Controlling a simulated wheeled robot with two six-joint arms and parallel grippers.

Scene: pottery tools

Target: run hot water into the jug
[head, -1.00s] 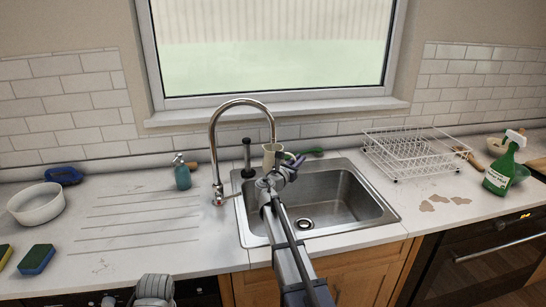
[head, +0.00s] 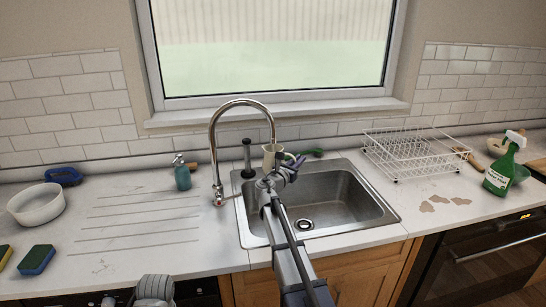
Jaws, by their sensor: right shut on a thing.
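A cream jug (head: 270,153) is under the spout of the chrome tap (head: 214,150), at the back left of the sink (head: 345,190). My right gripper (head: 281,168) is shut on the jug, and the gripper and wrist hide its lower part. The tap's lever (head: 229,197) is low at the right of its base. No stream of water can be made out below the spout. My left arm shows at the bottom edge; its gripper cannot be made out.
A black-handled plunger-like tool (head: 247,155) stands behind the sink's left edge. A teal soap bottle (head: 182,175) and a white bowl (head: 37,204) stand on the left. A wire dish rack (head: 410,155) and a green spray bottle (head: 502,168) stand on the right. The ribbed drainer left of the tap is clear.

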